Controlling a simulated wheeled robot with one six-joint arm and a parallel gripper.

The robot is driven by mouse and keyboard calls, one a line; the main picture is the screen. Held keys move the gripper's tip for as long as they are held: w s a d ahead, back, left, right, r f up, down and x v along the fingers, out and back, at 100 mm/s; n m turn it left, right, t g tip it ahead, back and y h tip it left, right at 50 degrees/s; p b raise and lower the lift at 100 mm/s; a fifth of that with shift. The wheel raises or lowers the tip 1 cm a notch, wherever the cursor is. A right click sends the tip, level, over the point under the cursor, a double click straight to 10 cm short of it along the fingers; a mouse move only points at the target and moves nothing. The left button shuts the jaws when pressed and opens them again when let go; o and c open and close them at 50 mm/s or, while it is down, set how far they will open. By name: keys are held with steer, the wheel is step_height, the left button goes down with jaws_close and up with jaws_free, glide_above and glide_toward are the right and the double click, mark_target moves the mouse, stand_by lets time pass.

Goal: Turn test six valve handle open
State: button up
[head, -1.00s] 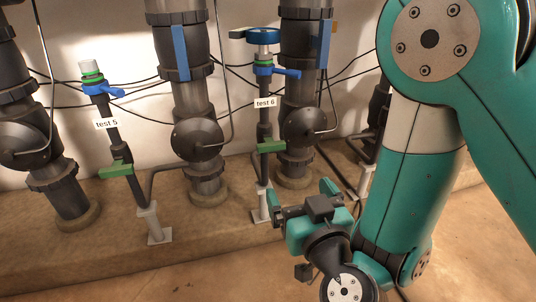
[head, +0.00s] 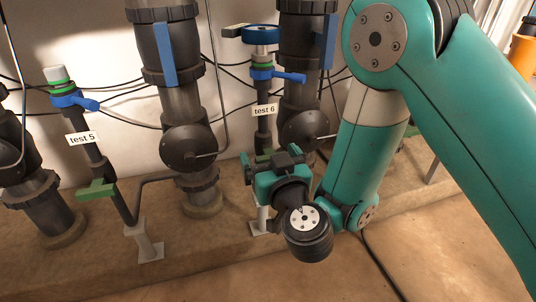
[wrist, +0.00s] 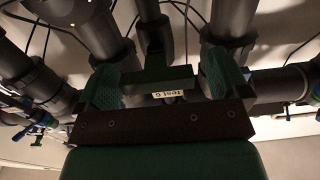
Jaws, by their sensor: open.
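The test 6 pipe stands upright with a white "test 6" label (head: 265,109). Above the label are a blue lever (head: 276,75) and a blue round top (head: 261,35). Below the label is a green handle, mostly hidden behind my gripper in the head view; the wrist view shows this handle (wrist: 155,78) as a dark green bar. My gripper (head: 272,162) is open, in front of the lower test 6 pipe. In the wrist view its two green finger pads stand either side of the green handle, with visible gaps. I cannot tell whether anything touches.
The test 5 pipe, with its label (head: 82,139), blue lever (head: 75,100) and green handle (head: 97,190), stands at left. A thick dark pipe (head: 178,90) rises between the two. Thin black cables cross the wall. The floor in front is open.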

steer(key=shift+d, duration=0.15)
steer(key=shift+w, duration=0.1)
steer(key=c, duration=0.9)
steer(key=shift+c, duration=0.2)
steer(key=shift+r+m+p, duration=0.1)
steer(key=shift+m+p, duration=0.2)
steer(key=shift+r+m+p, duration=0.1)
steer(key=shift+m+p, duration=1.05)
steer(key=shift+m, duration=0.05)
steer(key=m+p, duration=0.2)
steer(key=m, duration=0.3)
steer(key=shift+d+p, duration=0.1)
steer(key=shift+p, duration=0.3)
steer(key=m, duration=0.5)
steer(key=shift+f+p, duration=0.25)
steer(key=shift+p, duration=0.15)
steer(key=m, duration=0.4)
steer(key=shift+m, duration=0.4)
